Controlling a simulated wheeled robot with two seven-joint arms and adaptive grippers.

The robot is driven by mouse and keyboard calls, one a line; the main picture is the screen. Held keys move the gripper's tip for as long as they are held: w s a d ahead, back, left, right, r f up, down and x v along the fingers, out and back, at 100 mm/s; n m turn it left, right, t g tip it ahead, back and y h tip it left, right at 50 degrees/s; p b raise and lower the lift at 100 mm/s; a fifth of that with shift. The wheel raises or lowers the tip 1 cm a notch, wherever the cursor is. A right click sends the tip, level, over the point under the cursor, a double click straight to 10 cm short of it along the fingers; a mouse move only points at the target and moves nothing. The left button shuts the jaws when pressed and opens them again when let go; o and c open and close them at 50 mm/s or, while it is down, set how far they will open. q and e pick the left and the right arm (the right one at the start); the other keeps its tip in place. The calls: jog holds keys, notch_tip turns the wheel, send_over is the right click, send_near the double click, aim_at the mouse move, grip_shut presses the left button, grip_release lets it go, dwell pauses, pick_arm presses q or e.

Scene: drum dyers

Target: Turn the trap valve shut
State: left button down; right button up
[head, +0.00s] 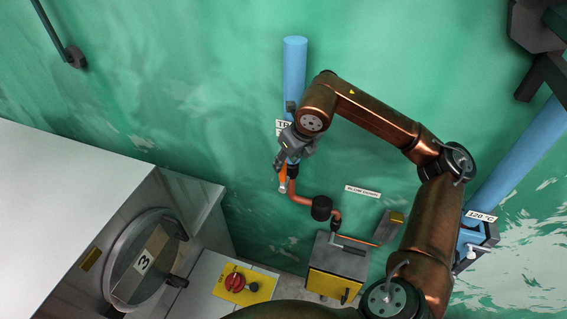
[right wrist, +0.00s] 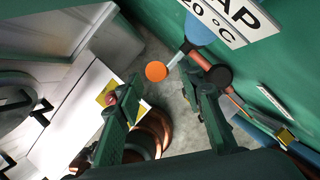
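The trap valve is on the blue pipe (head: 294,65) at the wall, by the TRAP sign (right wrist: 225,20). Its orange handle (head: 282,180) points down beside the copper-coloured pipe in the head view. In the right wrist view the handle's round orange end (right wrist: 155,72) faces me, with a pale stem running to the blue body (right wrist: 198,30). My right gripper (head: 284,162) is at the valve and partly hides it. Its two fingers (right wrist: 165,78) are apart, with the orange end showing between them near the tips. Contact cannot be told. My left gripper is not in view.
A copper pipe (head: 304,199) with a black fitting (head: 321,208) runs below the valve to a grey and yellow box (head: 335,270). Machine 3 (head: 145,263) and a red switch (head: 235,282) stand left. Another blue pipe (head: 520,155) is at right.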

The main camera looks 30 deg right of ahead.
aim_at(283, 174)
jog(key=x, duration=0.3)
jog(key=shift+w+a+f, duration=0.1)
jog(key=shift+w+f, duration=0.15)
jog(key=shift+w, duration=0.1)
jog(key=shift+s, duration=0.25)
jog(key=shift+w, duration=0.15)
jog(key=c, duration=0.3)
grip_shut()
